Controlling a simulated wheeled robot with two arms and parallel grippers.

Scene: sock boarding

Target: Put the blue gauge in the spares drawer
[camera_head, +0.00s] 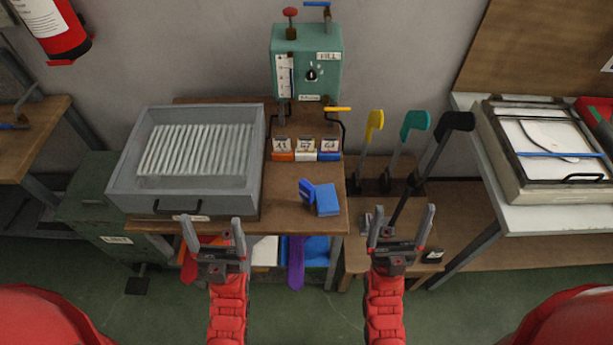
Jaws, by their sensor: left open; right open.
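A blue piece (326,200) lies on the front right of the wooden bench (285,205), with a smaller upright blue part (307,191) at its left side; this looks like the blue gauge. A green cabinet (85,190) with a white label stands low at the left; I cannot read the label or tell whether this is the spares drawer. My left gripper (213,236) is open and empty in front of the grey tray. My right gripper (402,232) is open and empty, right of and nearer than the blue piece.
A grey tray (255,190) with white ribs and a front handle fills the bench's left. A teal machine (306,65) stands behind, with numbered cards (306,150) before it. Yellow, teal and black hooked tools (414,122) stand at right. A framed press (550,150) sits far right.

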